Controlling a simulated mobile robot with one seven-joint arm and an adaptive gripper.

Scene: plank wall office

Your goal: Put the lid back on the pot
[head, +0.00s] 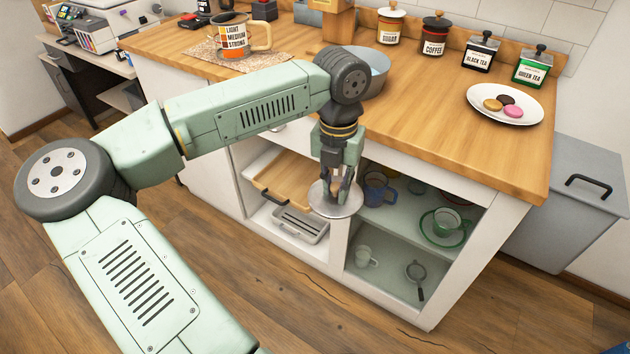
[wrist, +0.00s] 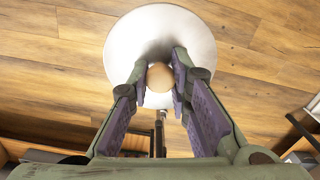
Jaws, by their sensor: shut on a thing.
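The lid (head: 340,203) is a round, pale metal disc with a wooden knob. My gripper (head: 336,186) is shut on the knob and holds the lid in the air, in front of the open shelves and below counter height. In the wrist view the lid (wrist: 160,22) faces me, with the round knob (wrist: 160,77) between the fingers of my gripper (wrist: 160,80); bare floor shows beyond it. A grey-blue round vessel (head: 378,75) stands on the counter behind my arm, mostly hidden. I cannot tell for sure whether it is the pot.
The wooden counter (head: 425,110) holds a mug (head: 232,37) at left, several labelled jars at the back and a plate (head: 505,104) of biscuits at right. Cups stand on the open shelves below. A grey bin (head: 575,200) is at right. The counter's middle is clear.

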